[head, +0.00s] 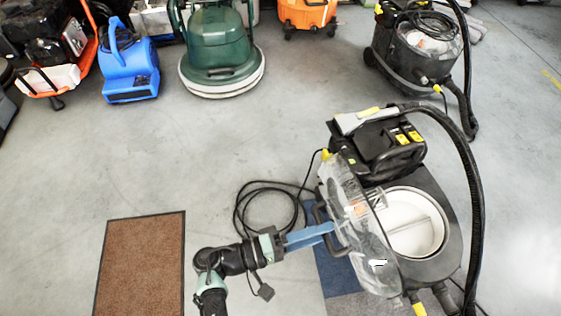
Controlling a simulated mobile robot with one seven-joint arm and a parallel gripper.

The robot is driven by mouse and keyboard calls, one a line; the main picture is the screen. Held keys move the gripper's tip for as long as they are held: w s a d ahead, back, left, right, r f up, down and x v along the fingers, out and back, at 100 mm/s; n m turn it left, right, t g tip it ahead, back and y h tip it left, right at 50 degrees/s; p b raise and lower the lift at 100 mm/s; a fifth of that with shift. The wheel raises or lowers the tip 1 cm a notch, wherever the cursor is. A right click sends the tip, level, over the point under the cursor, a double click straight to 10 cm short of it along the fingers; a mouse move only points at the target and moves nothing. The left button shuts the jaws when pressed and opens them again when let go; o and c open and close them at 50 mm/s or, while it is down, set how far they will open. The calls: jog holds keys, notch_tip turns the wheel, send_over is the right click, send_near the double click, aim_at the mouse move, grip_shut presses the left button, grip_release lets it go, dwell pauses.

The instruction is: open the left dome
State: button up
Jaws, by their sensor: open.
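A clear dome (352,212) on the nearer black cleaning machine (447,205) is tilted up on its edge, leaning to the left of the round white tank (436,246). The tank's mouth is uncovered and its inside shows. A dark handle (320,214) is on the dome's left side. My gripper (331,231) reaches in from the left with its blue fingers at this handle. It is open; whether the fingers touch the handle or dome, I cannot tell. The fingertips are partly hidden against the dome.
A black hose (476,190) arches over the machine's right side. A coiled black cable (268,206) lies behind my gripper. A brown mat (142,262) lies at left. Another machine (412,55), a blue blower (129,70) and a green floor machine (219,50) stand far back. The middle floor is clear.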

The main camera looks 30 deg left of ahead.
jog(key=v, duration=1.2)
jog(key=shift+s+a, duration=0.25)
jog(key=shift+s, duration=0.05)
jog(key=shift+w+f, duration=0.1)
